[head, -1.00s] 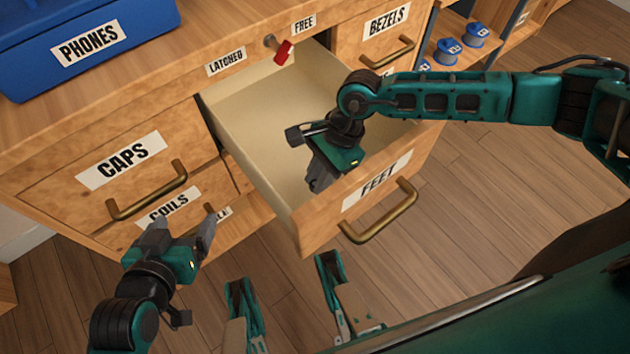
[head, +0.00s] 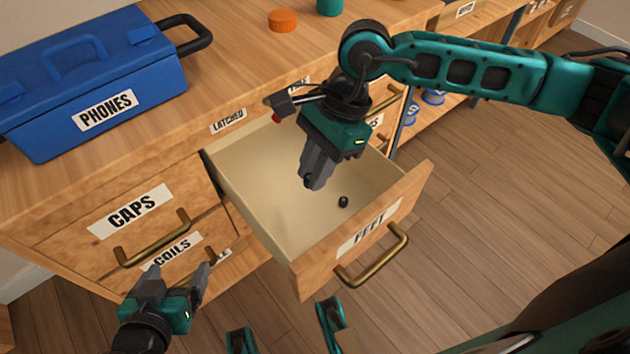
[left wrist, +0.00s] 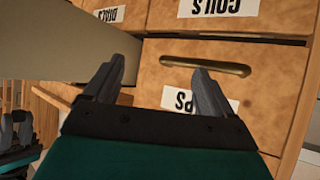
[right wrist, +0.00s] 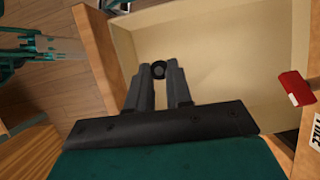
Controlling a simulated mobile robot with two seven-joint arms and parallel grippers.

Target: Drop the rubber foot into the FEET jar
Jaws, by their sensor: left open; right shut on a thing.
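A small black rubber foot (right wrist: 158,69) is between the fingertips of my right gripper (right wrist: 160,80). In the head view my right gripper (head: 312,180) is shut on it, pointing down over the open drawer labelled FEET (head: 368,226). A second small dark piece (head: 343,202), which looks like another rubber foot, lies on the drawer floor. My left gripper (head: 178,280) is open and empty in front of the COILS drawer; it also shows in the left wrist view (left wrist: 160,85). I see no jar labelled FEET in any view.
A blue PHONES box (head: 90,85) stands on the countertop (head: 190,110). An orange lid-like disc (head: 283,20) and a teal object (head: 329,6), cut off by the frame, are at the back. A red latch (right wrist: 295,88) is beside the drawer. CAPS drawer (head: 130,212) is shut.

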